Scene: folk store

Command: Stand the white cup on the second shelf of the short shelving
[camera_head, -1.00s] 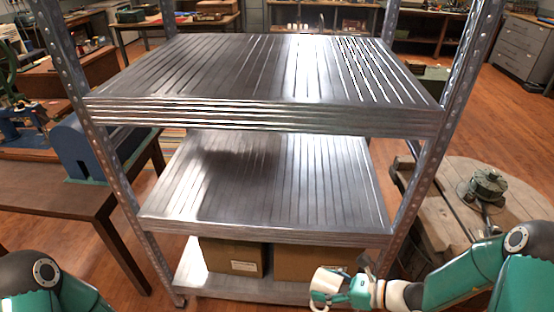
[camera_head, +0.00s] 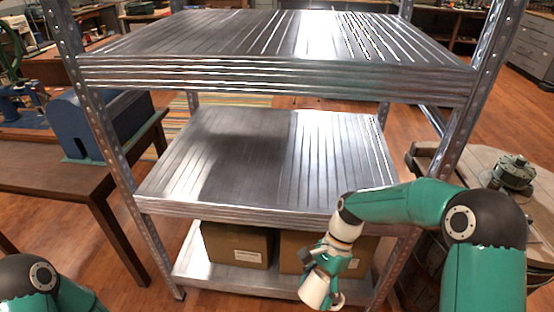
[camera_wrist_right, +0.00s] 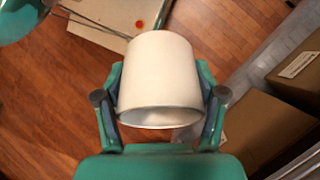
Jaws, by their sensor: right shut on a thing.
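The white cup (camera_head: 315,290) is held low in front of the short shelving, near its bottom shelf. My right gripper (camera_head: 326,280) is shut on it. In the right wrist view the cup (camera_wrist_right: 160,82) sits between the two fingers of the right gripper (camera_wrist_right: 160,105), with its rim toward the palm. The metal shelving has a top shelf (camera_head: 270,35), a bare middle shelf (camera_head: 250,160) and a bottom shelf (camera_head: 235,278). The cup is below the middle shelf's front edge. My left arm shows at the lower left; its gripper is out of view.
Cardboard boxes (camera_head: 238,243) stand on the bottom shelf. Perforated uprights (camera_head: 110,150) bound the shelving at the sides. A wooden table with a blue machine (camera_head: 98,125) is at the left. A round wooden table with a green device (camera_head: 514,174) is at the right.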

